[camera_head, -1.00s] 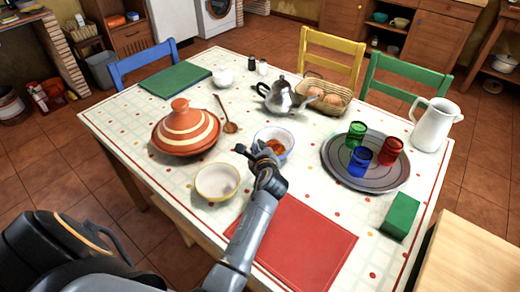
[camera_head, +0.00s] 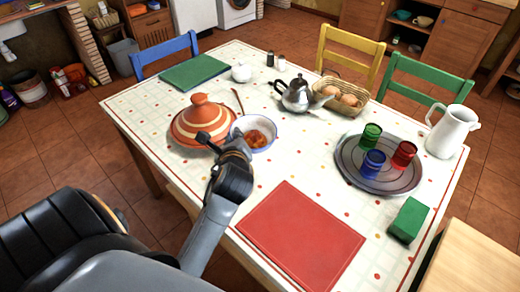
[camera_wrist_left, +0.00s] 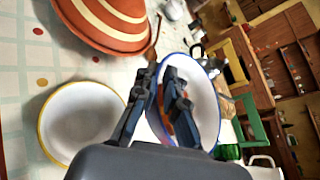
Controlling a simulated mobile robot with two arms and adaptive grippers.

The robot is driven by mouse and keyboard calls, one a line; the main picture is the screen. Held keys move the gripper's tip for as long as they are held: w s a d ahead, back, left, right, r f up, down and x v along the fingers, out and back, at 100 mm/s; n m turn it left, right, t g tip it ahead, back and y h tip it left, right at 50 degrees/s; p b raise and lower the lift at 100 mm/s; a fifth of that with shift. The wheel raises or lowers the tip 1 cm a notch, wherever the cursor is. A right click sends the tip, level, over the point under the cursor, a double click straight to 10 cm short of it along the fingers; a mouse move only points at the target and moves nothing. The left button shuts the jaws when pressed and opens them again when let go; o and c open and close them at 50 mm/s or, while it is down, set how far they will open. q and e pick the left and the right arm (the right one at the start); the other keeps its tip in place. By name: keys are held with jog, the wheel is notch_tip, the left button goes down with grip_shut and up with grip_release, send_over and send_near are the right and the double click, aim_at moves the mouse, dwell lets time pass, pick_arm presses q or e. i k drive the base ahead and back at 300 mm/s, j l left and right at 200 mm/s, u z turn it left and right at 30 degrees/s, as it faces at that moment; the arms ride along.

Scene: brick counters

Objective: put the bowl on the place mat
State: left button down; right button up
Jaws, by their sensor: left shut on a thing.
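A white bowl with a blue rim (camera_head: 266,146) holds orange-red food. My left gripper (camera_head: 222,143) is shut on its near left rim. In the left wrist view the bowl (camera_wrist_left: 208,98) looks tilted between and behind the fingers (camera_wrist_left: 162,78). In the head view the bowl overlaps the tagine's right edge and hides part of a wooden spoon (camera_head: 238,98); its height above the table is hard to tell. A red place mat (camera_head: 300,238) lies bare at the near edge, right of my left arm. A green place mat (camera_head: 196,74) lies at the far left. My right gripper is out of view.
A striped tagine (camera_head: 196,128) stands close left of the bowl. A yellow-rimmed bowl (camera_wrist_left: 80,128) shows in the left wrist view. A teapot (camera_head: 297,96), egg basket (camera_head: 345,98), round tray with cups (camera_head: 350,178), green box (camera_head: 408,220) and white jug (camera_head: 452,132) stand farther right.

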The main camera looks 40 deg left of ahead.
aim_at(300, 233)
jog(key=k+l+u, duration=0.1)
jog(key=l, duration=0.35)
jog(key=k+l+u, duration=0.15)
jog(key=l, duration=0.25)
jog(key=k+l+u, duration=0.1)
jog(key=l, duration=0.35)
jog(key=k+l+u, duration=0.15)
jog(key=l, duration=0.25)
